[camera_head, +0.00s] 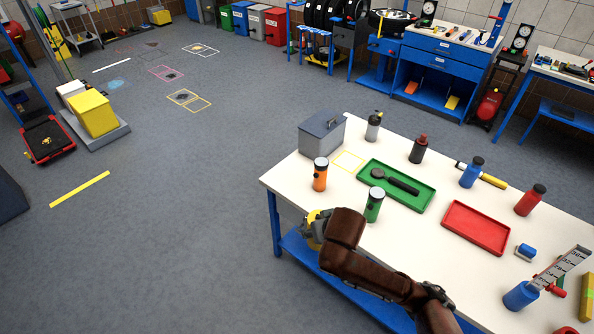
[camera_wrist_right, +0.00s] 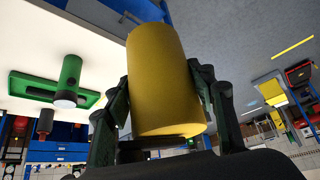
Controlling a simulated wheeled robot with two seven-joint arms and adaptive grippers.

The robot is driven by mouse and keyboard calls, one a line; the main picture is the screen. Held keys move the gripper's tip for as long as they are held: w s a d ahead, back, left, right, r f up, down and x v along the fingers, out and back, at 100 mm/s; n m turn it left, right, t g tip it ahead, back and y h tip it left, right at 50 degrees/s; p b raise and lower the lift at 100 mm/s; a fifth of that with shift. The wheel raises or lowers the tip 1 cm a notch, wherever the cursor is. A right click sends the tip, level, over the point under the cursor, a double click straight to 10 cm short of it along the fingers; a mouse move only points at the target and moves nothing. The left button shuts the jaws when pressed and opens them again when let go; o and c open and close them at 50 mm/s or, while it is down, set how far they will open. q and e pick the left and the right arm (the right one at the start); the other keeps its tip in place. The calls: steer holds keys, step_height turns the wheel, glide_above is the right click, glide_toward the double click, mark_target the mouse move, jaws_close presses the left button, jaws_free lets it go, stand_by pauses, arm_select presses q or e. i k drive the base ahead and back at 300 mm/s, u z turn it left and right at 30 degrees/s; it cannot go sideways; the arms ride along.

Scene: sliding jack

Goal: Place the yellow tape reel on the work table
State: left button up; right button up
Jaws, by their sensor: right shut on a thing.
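The yellow tape reel (camera_wrist_right: 165,85) fills the middle of the right wrist view as a plain yellow cylinder, clasped between both fingers. My right gripper (camera_head: 313,228) is shut on it; in the head view a bit of the yellow reel (camera_head: 318,218) shows beyond my brown arm, which hides most of it. They are at the near left edge of the white work table (camera_head: 330,192), apparently beside or just over that edge; their height against the tabletop is hard to tell. My left gripper is not in view.
A green torch (camera_head: 373,205) and an orange torch (camera_head: 320,174) stand close to my right gripper. Behind are a grey box (camera_head: 321,137), a bare yellow outline (camera_head: 348,161) and a green tray (camera_head: 422,199) holding a dark tool. A red tray (camera_head: 475,228) lies farther right.

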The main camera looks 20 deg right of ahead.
mark_target(348, 161)
steer(key=u, duration=0.5)
steer(key=i, duration=1.95)
steer(key=z, duration=1.4)
steer(key=i, duration=0.9)
steer(key=z, duration=0.95)
